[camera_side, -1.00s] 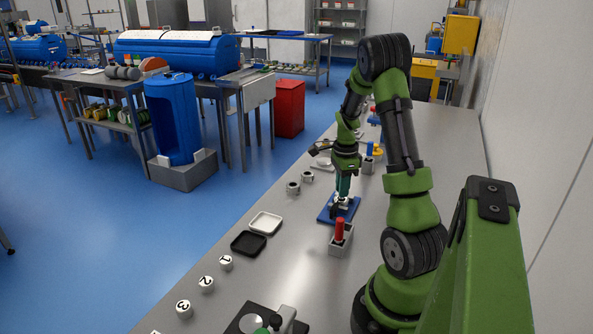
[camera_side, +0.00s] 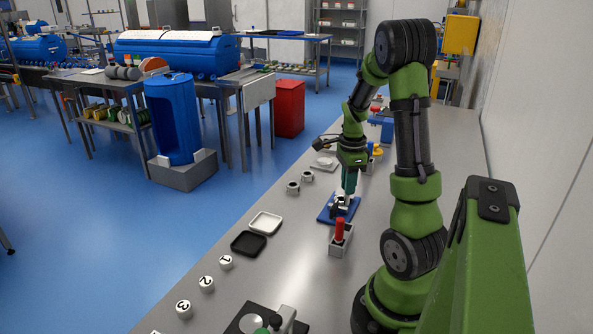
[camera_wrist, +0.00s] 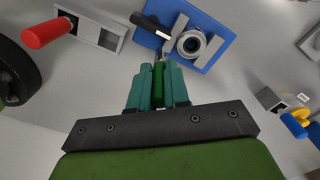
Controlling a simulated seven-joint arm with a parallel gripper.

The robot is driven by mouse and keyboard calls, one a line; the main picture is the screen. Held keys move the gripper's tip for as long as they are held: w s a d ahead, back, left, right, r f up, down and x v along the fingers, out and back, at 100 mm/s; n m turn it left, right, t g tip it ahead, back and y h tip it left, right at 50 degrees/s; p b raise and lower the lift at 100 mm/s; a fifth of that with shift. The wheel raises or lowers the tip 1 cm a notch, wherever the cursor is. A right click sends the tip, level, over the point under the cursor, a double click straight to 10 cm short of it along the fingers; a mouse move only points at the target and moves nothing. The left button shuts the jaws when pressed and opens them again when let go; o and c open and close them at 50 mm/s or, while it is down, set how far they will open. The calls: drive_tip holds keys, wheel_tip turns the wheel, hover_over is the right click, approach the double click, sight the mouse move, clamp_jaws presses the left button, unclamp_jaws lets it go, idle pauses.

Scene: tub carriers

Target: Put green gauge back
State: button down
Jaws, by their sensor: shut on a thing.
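My gripper (camera_wrist: 158,88) is shut on the green gauge (camera_wrist: 158,84), a slim green piece between its teal fingers. In the side view my gripper (camera_side: 348,188) points down above the blue fixture plate (camera_side: 329,213); the gauge is hard to make out there. The blue plate (camera_wrist: 213,56) carries a metal ring part (camera_wrist: 191,43) and a dark clamp-like piece (camera_wrist: 150,27). A grey two-slot holder (camera_side: 339,247) stands nearer the camera, with a red-handled gauge (camera_side: 340,230) in one slot. In the wrist view the holder (camera_wrist: 120,29) shows an open slot beside the red handle (camera_wrist: 48,32).
A white tray (camera_side: 265,223) and a black tray (camera_side: 248,243) lie left of the holder. Numbered white caps (camera_side: 206,283) stand along the left table edge. Small metal rings (camera_side: 293,187) lie beyond the trays. Yellow and blue pieces (camera_wrist: 297,124) are on the right in the wrist view.

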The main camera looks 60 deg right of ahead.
drive_tip(key=s+a+r, duration=0.1)
drive_tip(key=s+a, duration=0.5)
drive_tip(key=a, duration=0.3)
drive_tip(key=w+f+m, duration=0.1)
drive_tip(key=w+d+f+m, duration=0.1)
drive_tip(key=f+m, duration=0.1)
drive_tip(key=w+f+m, duration=0.1)
drive_tip(key=f, duration=0.1)
drive_tip(key=shift+w+d+f, duration=0.25)
drive_tip(key=shift+w, duration=0.1)
drive_tip(key=c, duration=1.1)
unclamp_jaws()
drive_tip(key=shift+f, duration=0.1)
